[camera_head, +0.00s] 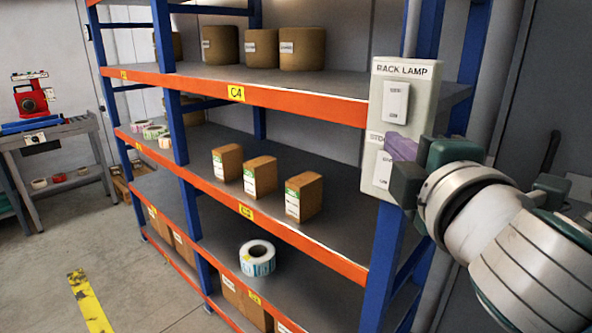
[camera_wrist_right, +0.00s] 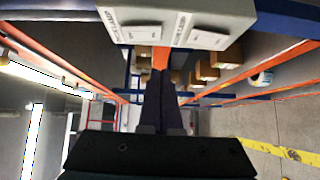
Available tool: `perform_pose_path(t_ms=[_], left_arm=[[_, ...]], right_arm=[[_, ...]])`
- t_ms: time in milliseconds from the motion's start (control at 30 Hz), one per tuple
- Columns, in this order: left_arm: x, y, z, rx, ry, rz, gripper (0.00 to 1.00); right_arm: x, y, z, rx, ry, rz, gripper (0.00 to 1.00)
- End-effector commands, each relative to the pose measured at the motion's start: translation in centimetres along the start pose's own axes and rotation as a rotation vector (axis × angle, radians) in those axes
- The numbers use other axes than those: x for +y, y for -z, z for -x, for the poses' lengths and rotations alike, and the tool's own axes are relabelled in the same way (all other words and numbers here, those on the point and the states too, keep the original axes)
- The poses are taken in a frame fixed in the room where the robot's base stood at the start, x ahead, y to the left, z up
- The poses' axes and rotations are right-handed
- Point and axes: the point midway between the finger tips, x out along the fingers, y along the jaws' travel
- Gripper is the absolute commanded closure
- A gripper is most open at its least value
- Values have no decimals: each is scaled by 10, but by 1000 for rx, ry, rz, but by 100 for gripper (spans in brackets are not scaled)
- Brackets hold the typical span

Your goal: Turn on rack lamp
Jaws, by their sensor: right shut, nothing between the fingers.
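A pale switch panel (camera_head: 381,165) is fixed to the blue front post of the rack. Its upper rocker (camera_head: 396,102) sits under a label reading RACK LAMP. A lower rocker (camera_head: 382,169) sits under a second label, partly hidden by my right gripper. My right gripper (camera_head: 402,147) is shut and empty, in front of the panel's lower half, below the upper rocker. I cannot tell if it touches the panel. In the right wrist view the panel (camera_wrist_right: 170,9) shows at the top, beyond the shut fingers (camera_wrist_right: 160,88). My left gripper is not in view.
The rack's orange shelf beam (camera_head: 290,101) runs left from the panel. Several small boxes (camera_head: 260,176) stand on the middle shelf, and a label roll (camera_head: 257,258) lies below. A grey bench (camera_head: 55,130) with a red device (camera_head: 33,97) stands at far left.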

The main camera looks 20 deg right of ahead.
Motion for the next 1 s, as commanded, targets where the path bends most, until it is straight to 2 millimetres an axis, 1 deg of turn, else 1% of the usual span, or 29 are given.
perform_pose_path(t_ms=[33, 100, 200, 300, 467, 900, 967, 1000], left_arm=[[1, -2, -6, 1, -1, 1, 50], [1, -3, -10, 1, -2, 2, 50], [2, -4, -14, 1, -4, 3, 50], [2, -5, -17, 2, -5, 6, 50], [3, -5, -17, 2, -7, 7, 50], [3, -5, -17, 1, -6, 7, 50], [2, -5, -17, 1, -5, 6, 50], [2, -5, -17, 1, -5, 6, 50]], right_arm=[[-6, 0, 12, 0, 4, -3, 100], [-7, 0, 24, 0, 4, -3, 100], [-8, 0, 38, 0, 3, -2, 100], [-7, 0, 47, 0, 2, -2, 100], [-5, 0, 52, 0, 1, -2, 100], [-5, 0, 52, 0, 2, -3, 100], [-8, -2, 52, -7, 15, -23, 100], [-12, -5, 54, -21, 39, -57, 100]])
